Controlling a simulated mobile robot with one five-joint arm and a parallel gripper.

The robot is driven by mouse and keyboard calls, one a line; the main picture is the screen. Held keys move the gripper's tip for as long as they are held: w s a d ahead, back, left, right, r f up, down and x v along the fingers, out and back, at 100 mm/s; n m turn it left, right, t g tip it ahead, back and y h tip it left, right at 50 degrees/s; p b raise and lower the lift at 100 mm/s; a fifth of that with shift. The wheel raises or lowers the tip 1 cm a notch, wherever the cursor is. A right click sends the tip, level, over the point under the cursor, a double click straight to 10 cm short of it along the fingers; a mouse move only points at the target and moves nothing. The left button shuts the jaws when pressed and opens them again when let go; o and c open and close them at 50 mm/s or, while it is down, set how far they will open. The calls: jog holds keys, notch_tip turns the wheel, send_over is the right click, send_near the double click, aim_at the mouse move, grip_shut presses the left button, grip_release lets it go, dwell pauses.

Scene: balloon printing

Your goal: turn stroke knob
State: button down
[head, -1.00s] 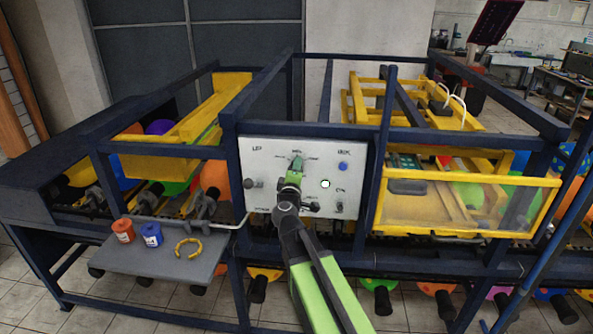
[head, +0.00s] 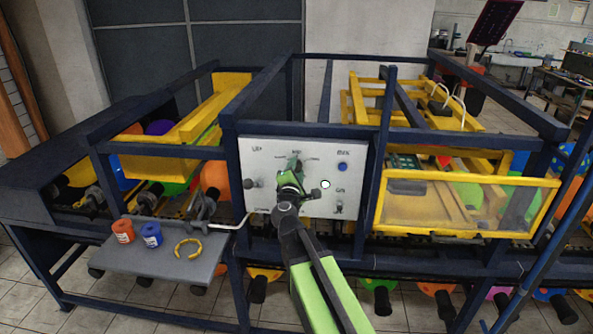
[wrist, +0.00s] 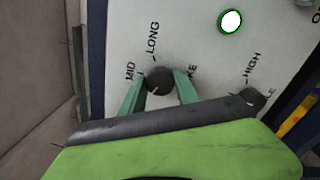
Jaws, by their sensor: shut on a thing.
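The stroke knob (wrist: 158,81) is a round dark knob on the white control panel (head: 262,170). In the wrist view it sits between the two green fingers of my gripper (wrist: 160,88), which are shut on it. The labels LONG and MID are printed around the knob, and a partly hidden label ends in KE. A small pale mark shows on the knob, but I cannot tell clearly which label it faces. In the head view my gripper (head: 296,168) is against the panel's upper middle and hides the knob.
A second dark knob (wrist: 253,97) by the label HIGH is close to my gripper's right. The panel also has a lit white button (head: 325,184) and a blue button (head: 342,167). A grey shelf (head: 150,265) with red and blue cans stands at lower left.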

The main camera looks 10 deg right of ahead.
jog(key=shift+f, duration=0.1)
dwell(0.3)
jog(key=c, duration=0.9)
grip_release()
